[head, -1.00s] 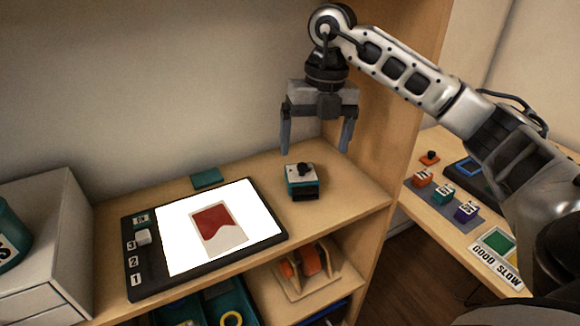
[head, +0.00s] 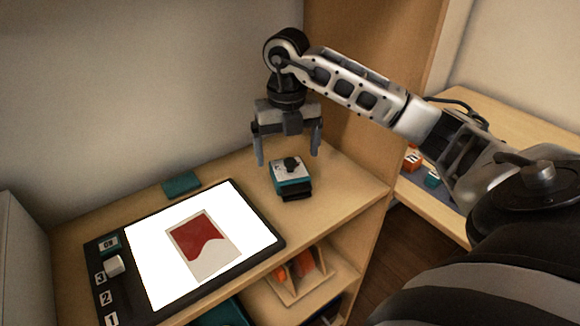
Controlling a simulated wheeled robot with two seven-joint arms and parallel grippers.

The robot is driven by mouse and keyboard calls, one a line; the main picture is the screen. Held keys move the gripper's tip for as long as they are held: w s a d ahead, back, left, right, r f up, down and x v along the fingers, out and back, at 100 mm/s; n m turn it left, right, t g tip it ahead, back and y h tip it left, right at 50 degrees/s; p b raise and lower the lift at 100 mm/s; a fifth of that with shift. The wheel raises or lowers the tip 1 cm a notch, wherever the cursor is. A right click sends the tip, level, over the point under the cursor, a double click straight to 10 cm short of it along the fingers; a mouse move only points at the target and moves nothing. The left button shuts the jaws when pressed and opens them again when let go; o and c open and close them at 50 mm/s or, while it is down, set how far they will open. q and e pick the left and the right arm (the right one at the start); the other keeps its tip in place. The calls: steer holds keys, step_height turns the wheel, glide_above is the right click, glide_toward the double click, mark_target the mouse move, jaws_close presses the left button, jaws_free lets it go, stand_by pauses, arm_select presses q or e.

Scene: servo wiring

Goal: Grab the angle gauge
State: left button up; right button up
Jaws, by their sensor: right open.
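A small teal box with a white top and a black knob (head: 290,177) sits on the wooden shelf top, right of the light panel; it may be the angle gauge, but I cannot tell for sure. My right gripper (head: 288,155) points down just above and behind it, its two fingers spread wide with nothing between them. The fingertips appear apart from the box. My left gripper is not in view.
A black light panel (head: 97,252) with a bright screen and a red-and-white card lies on the shelf top (head: 340,200). A flat teal piece (head: 181,184) lies behind it. A wooden side wall (head: 345,110) rises close right of my gripper. An orange block (head: 412,160) stands on the right table.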

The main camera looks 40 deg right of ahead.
mark_target(290, 160)
steer(key=f, duration=0.5)
steer(key=shift+s+d+f, duration=0.1)
steer(key=shift+s+d, duration=0.05)
steer(key=shift+s, duration=0.1)
steer(key=c, duration=1.1)
